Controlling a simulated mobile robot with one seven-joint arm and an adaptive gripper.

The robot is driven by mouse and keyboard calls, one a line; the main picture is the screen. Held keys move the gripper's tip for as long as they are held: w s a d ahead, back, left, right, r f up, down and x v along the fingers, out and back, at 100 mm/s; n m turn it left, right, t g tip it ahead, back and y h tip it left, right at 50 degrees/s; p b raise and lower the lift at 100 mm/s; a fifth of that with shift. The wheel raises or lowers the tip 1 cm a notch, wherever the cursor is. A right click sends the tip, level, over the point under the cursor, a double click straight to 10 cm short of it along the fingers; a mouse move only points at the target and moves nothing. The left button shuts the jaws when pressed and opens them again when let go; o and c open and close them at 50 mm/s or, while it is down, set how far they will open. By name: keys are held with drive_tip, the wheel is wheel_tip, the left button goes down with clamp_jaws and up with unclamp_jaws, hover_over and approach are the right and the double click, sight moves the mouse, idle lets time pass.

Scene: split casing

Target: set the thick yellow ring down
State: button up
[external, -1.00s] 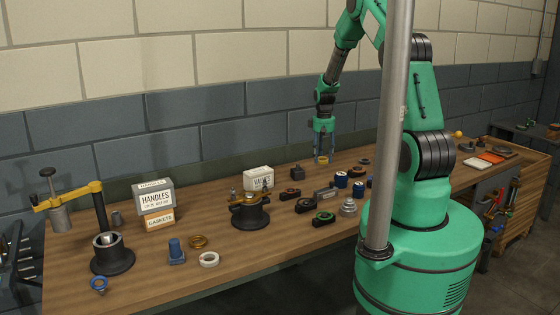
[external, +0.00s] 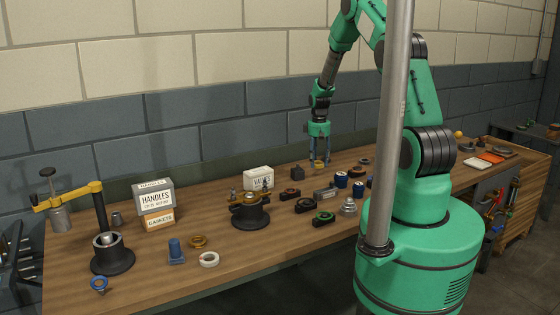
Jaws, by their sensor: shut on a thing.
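My gripper (external: 320,155) points straight down over the back middle of the workbench. It is shut on the thick yellow ring (external: 317,164), which is small in this view and partly hidden by the fingers. The ring is at or just above the bench top (external: 225,273); I cannot tell whether it touches the wood.
A dark block (external: 297,170) stands close to the left of my gripper. Several dark casings and blue parts (external: 341,180) lie in front. A white box (external: 258,178) stands further left, and a dark ring (external: 364,161) lies to the right.

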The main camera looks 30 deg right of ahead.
hover_over(308, 165)
drive_tip(key=shift+s+a+f, duration=0.15)
drive_tip(key=shift+a+f, duration=0.05)
drive_tip(key=shift+f, duration=0.4)
drive_tip(key=shift+f, duration=1.75)
drive_tip(key=shift+f, duration=0.15)
drive_tip(key=o, duration=1.1)
drive_tip(key=shift+o, duration=0.2)
wheel_tip(308, 165, up, 12)
